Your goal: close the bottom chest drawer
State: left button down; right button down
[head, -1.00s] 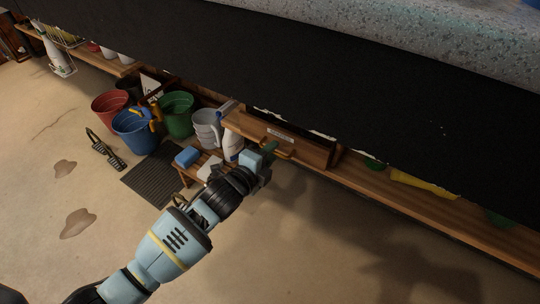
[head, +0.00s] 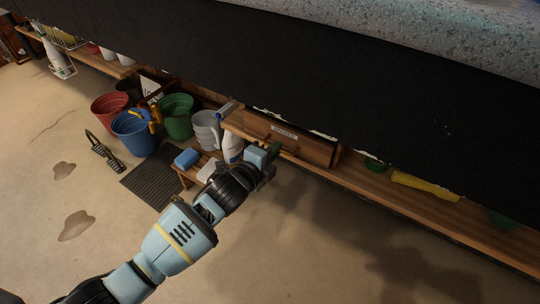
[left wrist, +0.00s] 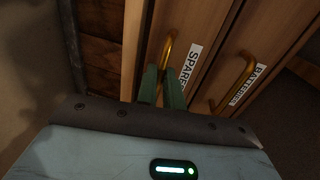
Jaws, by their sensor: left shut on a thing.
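The wooden chest (head: 318,152) stands low under the black counter edge in the head view. In the left wrist view, turned sideways, the lower drawer front (left wrist: 146,30) has a label starting "SPARE" and a brass handle (left wrist: 168,48). The drawer above it (left wrist: 245,40) is labelled "BATTERIES" and has its own brass handle (left wrist: 232,88). My left gripper (head: 274,151) is at the chest front, its green fingers (left wrist: 162,88) shut on the lower handle. Whether the lower drawer is flush is not clear. My right gripper is not in view.
The black counter edge (head: 300,80) overhangs the chest and hides its upper part. A wooden shelf (head: 400,205) runs right, with a yellow item (head: 425,186) on it. Buckets (head: 134,132), a small stool (head: 184,172) and a white bottle (head: 233,147) stand left. The floor in front is open.

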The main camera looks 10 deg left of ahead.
pick_arm(q)
jog(key=shift+x, duration=0.9)
jog(key=shift+r, duration=0.3)
jog(key=shift+r, duration=0.1)
jog(key=c, duration=1.5)
grip_release()
jog(key=shift+w, duration=0.15)
jog(key=shift+c, duration=0.2)
